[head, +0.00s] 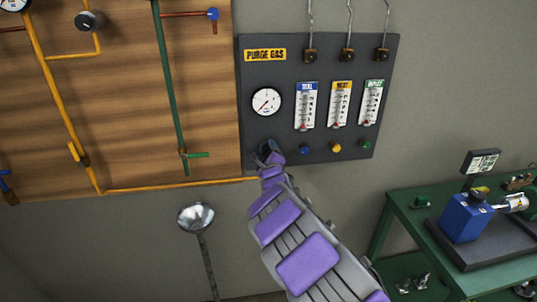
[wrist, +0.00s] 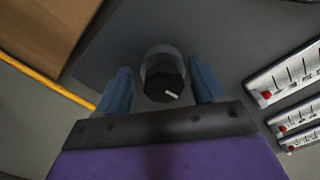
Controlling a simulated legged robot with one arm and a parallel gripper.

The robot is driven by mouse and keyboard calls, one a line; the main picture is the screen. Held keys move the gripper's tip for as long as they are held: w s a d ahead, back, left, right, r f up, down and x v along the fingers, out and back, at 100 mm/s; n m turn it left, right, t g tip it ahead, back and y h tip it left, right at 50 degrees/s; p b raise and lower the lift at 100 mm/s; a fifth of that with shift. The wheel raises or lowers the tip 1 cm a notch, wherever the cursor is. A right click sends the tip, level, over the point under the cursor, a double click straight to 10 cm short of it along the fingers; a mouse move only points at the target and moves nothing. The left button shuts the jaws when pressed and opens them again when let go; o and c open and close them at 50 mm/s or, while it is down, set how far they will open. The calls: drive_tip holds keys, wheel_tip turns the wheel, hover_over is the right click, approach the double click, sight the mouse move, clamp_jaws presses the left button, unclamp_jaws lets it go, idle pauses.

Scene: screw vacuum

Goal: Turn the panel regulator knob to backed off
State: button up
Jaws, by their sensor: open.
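The regulator knob (wrist: 165,84) is a dark, round knob with a white pointer mark, in the wrist view. The mark points to the lower right there. My gripper (wrist: 162,88) is open, with one blue finger on each side of the knob. I cannot tell whether either finger touches it. In the head view my gripper (head: 268,153) is at the lower left of the dark purge gas panel (head: 283,60), below the round gauge (head: 266,102). It hides the knob in that view.
Flowmeters (head: 306,106) with blue, yellow and green knobs are right of the gauge. A wooden board (head: 110,110) with yellow and green pipes is to the left. A green bench (head: 400,205) with a blue device (head: 466,218) stands at right.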

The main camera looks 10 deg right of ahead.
drive_tip(key=shift+w+a, duration=0.15)
drive_tip(key=shift+a, duration=0.45)
drive_tip(key=shift+d, duration=0.85)
drive_tip(key=shift+c, duration=0.3)
drive_tip(key=shift+d, duration=0.3)
drive_tip(key=shift+c, duration=0.8)
drive_tip(key=shift+a, duration=0.1)
drive_tip(key=c, duration=0.3)
drive_tip(key=shift+a, duration=0.5)
drive_tip(key=c, duration=0.3)
drive_tip(key=shift+c, duration=1.2)
drive_tip(key=shift+d, duration=0.2)
